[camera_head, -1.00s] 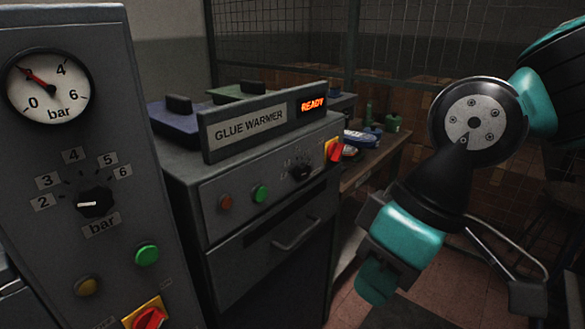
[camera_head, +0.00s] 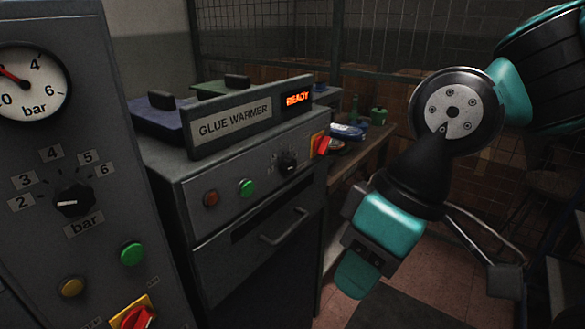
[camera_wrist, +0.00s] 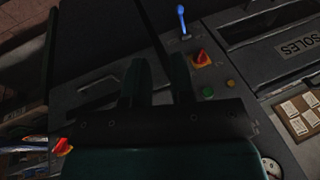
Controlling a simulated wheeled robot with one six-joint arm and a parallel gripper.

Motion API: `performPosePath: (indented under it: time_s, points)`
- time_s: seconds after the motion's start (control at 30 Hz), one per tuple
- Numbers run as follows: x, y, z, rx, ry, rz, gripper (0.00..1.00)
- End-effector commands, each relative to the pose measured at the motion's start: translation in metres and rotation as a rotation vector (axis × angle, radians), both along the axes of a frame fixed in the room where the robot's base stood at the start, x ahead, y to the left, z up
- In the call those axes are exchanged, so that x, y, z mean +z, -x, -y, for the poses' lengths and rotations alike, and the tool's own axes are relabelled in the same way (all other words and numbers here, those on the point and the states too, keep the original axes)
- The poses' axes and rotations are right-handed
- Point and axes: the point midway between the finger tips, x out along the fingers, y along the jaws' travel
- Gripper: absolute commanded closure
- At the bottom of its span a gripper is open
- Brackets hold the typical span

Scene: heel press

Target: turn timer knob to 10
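No dial labelled as a timer can be read. A black pointer knob (camera_head: 73,201) stands on the grey press panel at left, with marks 2 to 6 and the label "bar". A small black dial knob (camera_head: 288,162) is on the front of the glue warmer (camera_head: 200,190); its marks are too small to read. My gripper (camera_head: 357,283) hangs in front of and right of the glue warmer, apart from both knobs. In the wrist view its two dark fingers (camera_wrist: 158,72) stand apart with nothing between them.
A gauge (camera_head: 30,82), green button (camera_head: 132,254) and red switch (camera_head: 133,318) share the press panel. A drawer handle (camera_head: 284,228) projects from the warmer. The wrist view shows a blue lever (camera_wrist: 183,20), a red switch (camera_wrist: 201,58) and a corkboard (camera_wrist: 298,112).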

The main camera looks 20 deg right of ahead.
Motion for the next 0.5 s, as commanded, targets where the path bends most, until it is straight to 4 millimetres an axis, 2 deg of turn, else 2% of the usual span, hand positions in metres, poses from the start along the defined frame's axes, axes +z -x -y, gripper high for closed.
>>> performPosePath:
  time_s: [0.03, 0.17, 0.27, 0.33, 0.4, 0.5]
  points:
    - [-0.01, -0.006, -0.001, 0.0, -0.024, 0.009, 0.66]
    - [-0.043, -0.038, -0.008, 0.016, -0.171, 0.1, 0.36]
    - [-0.069, -0.08, -0.008, 0.01, -0.346, 0.252, 0.34]
    - [-0.079, -0.112, 0.002, -0.019, -0.464, 0.395, 0.34]
    - [-0.083, -0.142, 0.02, -0.068, -0.56, 0.549, 0.34]
    - [-0.082, -0.175, 0.056, -0.157, -0.649, 0.765, 0.34]
